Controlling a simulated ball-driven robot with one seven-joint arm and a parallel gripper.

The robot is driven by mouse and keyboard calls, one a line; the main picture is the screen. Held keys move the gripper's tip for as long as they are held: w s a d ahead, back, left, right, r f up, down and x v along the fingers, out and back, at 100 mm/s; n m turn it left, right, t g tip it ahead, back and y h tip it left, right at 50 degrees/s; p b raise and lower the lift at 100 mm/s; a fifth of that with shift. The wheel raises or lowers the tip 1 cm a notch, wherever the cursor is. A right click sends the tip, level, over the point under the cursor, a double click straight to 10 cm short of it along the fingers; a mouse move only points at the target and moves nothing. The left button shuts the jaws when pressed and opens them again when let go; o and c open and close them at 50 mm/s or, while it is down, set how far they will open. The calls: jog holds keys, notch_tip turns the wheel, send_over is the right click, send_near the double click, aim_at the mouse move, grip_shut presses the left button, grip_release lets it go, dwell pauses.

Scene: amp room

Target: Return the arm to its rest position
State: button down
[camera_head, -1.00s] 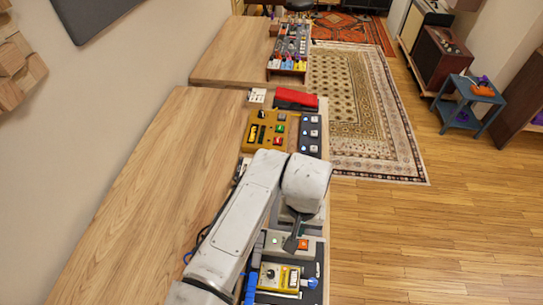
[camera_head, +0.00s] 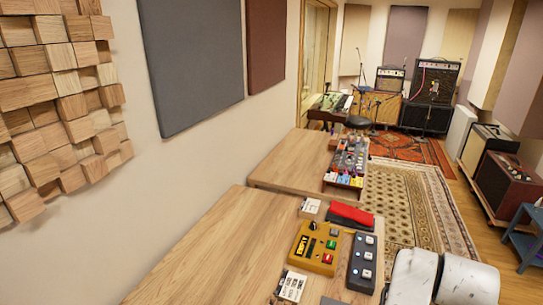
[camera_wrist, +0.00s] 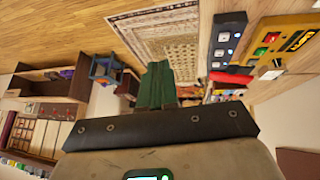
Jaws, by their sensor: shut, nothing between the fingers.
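My arm shows in the head view as white, scuffed links (camera_head: 440,280) at the lower right edge, beside the near desk. My gripper is out of the head view. In the wrist view my gripper (camera_wrist: 158,68) is shut and empty. Its dark green fingers are together in front of a dark mounting bar. The fingers point toward the patterned rug and touch nothing that I can see.
The near wooden desk (camera_head: 215,250) holds a yellow pedal (camera_head: 315,248), a dark pedal (camera_head: 363,262) and a red pedal (camera_head: 351,215). Another desk (camera_head: 290,165) stands beyond. A blue side table (camera_head: 525,245) stands right. The patterned rug (camera_head: 405,205) looks clear.

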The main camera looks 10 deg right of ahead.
jog(key=s+a+f+n+g+y+b, duration=0.1)
jog(key=s+a+f+n+y, duration=0.1)
jog(key=s+a+f, duration=0.5)
jog(key=s+a+f+n+g+y+b, duration=0.1)
jog(key=s+a+f+n+y+b, duration=0.1)
jog(key=s+a+f, duration=0.5)
jog(key=s+f+n+y, duration=0.1)
jog(key=s+f+n, duration=0.1)
jog(key=s+f, duration=0.3)
jog(key=shift+s+a+g, duration=0.25)
jog(key=shift+s+g, duration=0.15)
jog(key=shift+s, duration=0.65)
